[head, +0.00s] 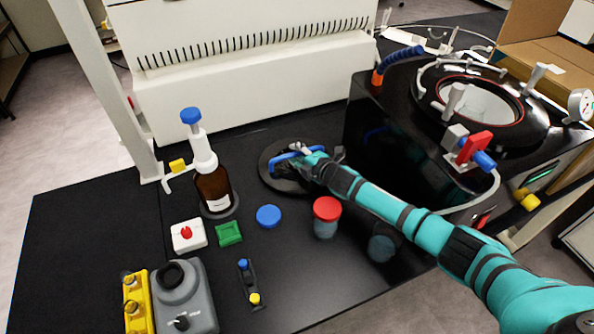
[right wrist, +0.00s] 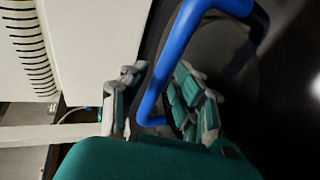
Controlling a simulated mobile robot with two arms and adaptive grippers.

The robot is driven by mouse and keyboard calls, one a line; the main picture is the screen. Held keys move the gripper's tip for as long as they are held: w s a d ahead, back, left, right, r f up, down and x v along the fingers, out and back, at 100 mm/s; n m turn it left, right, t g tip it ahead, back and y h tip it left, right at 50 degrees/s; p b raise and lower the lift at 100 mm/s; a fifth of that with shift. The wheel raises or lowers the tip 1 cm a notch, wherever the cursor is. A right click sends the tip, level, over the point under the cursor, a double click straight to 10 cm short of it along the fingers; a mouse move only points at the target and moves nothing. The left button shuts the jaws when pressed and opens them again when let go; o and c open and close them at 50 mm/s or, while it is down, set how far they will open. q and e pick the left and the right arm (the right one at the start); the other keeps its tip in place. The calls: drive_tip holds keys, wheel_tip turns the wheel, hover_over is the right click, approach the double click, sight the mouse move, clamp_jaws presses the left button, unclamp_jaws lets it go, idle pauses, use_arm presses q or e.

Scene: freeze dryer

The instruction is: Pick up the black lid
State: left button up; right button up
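The black lid (head: 268,181) is a round dark disc with a blue loop handle (head: 282,158), lying flat on the black bench. My right gripper (head: 307,153) is at the lid, low over its handle. In the right wrist view the blue handle (right wrist: 180,55) passes between the two fingers of this gripper (right wrist: 158,78). The fingers stand apart, with a gap visible between the handle and the right-hand finger. The gripper partly hides the lid's right side in the head view. My left gripper is not in view.
A brown bottle (head: 213,190) with a white pump top stands left of the lid. A blue cap (head: 268,216) and a red-lidded jar (head: 327,209) are in front. The black freeze dryer (head: 385,125) rises on the right. A white cabinet (head: 250,75) stands behind.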

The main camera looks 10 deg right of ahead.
drive_tip(key=shift+w+a+f, duration=0.1)
drive_tip(key=shift+w+a, duration=0.05)
drive_tip(key=shift+w, duration=0.15)
drive_tip(key=shift+s, duration=0.1)
drive_tip(key=shift+c, duration=0.4)
clamp_jaws()
drive_tip(key=shift+r, duration=0.2)
